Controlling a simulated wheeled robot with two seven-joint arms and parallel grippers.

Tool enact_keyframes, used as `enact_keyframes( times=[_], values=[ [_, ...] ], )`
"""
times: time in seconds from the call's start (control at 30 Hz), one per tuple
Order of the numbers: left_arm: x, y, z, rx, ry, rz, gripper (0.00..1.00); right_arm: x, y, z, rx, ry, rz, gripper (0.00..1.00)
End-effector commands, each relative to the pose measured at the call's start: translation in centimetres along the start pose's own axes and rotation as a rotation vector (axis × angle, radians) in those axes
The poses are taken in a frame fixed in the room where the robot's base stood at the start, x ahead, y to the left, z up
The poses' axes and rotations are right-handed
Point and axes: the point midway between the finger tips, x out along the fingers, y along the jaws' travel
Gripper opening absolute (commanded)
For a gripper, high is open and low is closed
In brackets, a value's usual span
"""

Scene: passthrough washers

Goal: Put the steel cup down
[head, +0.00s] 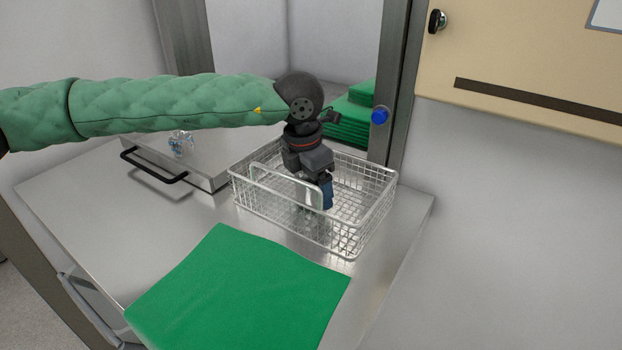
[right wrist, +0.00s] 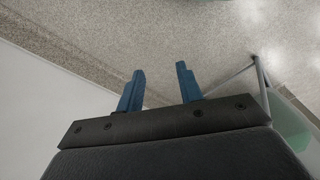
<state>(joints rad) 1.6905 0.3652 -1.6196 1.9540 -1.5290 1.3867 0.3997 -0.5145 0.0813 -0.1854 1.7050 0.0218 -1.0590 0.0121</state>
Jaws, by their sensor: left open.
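My left gripper (head: 318,195) points down into a wire basket (head: 345,243) on the steel table, with its blue fingertips inside the rim. It is open.
A green cloth (head: 240,290) lies flat in front of the basket. A steel lid or tray with a black handle (head: 155,170) is at the left, with a small shiny item (head: 181,143) on it. Folded green cloths (head: 350,118) lie behind, beside a metal post (head: 390,80).

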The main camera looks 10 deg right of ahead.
Motion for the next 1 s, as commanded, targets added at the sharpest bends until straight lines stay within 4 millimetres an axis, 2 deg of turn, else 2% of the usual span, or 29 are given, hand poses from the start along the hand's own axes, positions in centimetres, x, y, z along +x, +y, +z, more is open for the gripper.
enact_keyframes(
  times=[0.27,0.37,0.47,0.57,0.67,0.77,1.0],
  values=[
    [-0.3,0.0,0.0,0.0,0.0,0.0,0.84,0.3,0.3,-0.2,-0.001,0.006,0.003,0.36],
    [-0.5,0.0,0.0,0.0,-0.001,0.001,0.84,1.7,0.6,0.3,-0.002,0.003,0.007,0.36],
    [-1.2,0.0,0.1,-0.001,-0.001,0.001,0.84,1.6,0.9,0.4,-0.005,-0.01,0.011,0.36],
    [-1.9,0.1,0.1,-0.001,-0.002,0.002,0.84,0.3,1.0,-0.4,-0.007,-0.002,0.012,0.36],
    [-2.8,0.0,0.0,-0.001,-0.001,0.001,0.84,-1.5,-0.1,-0.5,0.0,-0.003,-0.002,0.36],
    [-3.8,0.1,0.0,-0.001,-0.002,0.002,0.84,-2.8,-0.4,-1.1,0.001,-0.003,-0.006,0.36],
    [-7.2,0.0,0.0,-0.001,-0.002,0.001,0.84,-6.9,-1.0,-3.0,0.0,0.004,-0.012,0.36]
  ],
)
